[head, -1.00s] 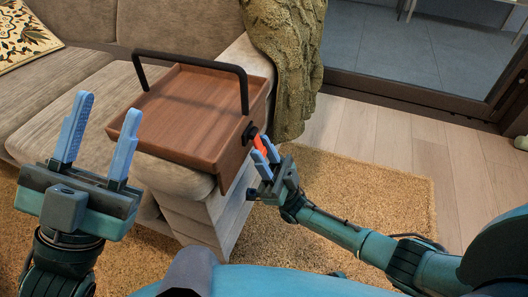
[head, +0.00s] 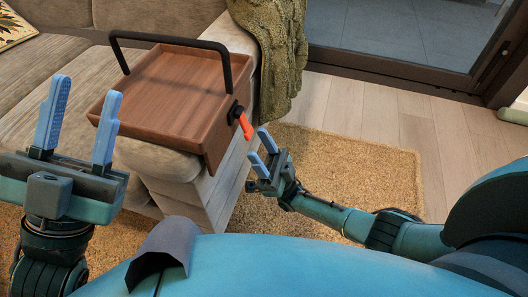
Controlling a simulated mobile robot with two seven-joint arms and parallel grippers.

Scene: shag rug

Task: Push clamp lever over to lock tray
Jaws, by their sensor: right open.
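A brown wooden tray (head: 172,98) with a black bar handle (head: 170,37) sits over the sofa arm. An orange-red clamp lever (head: 245,124) sticks out from a black pivot (head: 235,111) on the tray's right side and points down to the right. My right gripper (head: 262,149) is open and empty, just below and to the right of the lever, with a small gap between them. My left gripper (head: 77,115) is open and empty, its fingers pointing up, at the left in front of the sofa and tray.
The beige sofa (head: 45,75) fills the left and back. A green knitted throw (head: 273,55) hangs over the sofa arm right behind the tray. A tan shag rug (head: 345,170) covers the floor, with free room right of the sofa arm.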

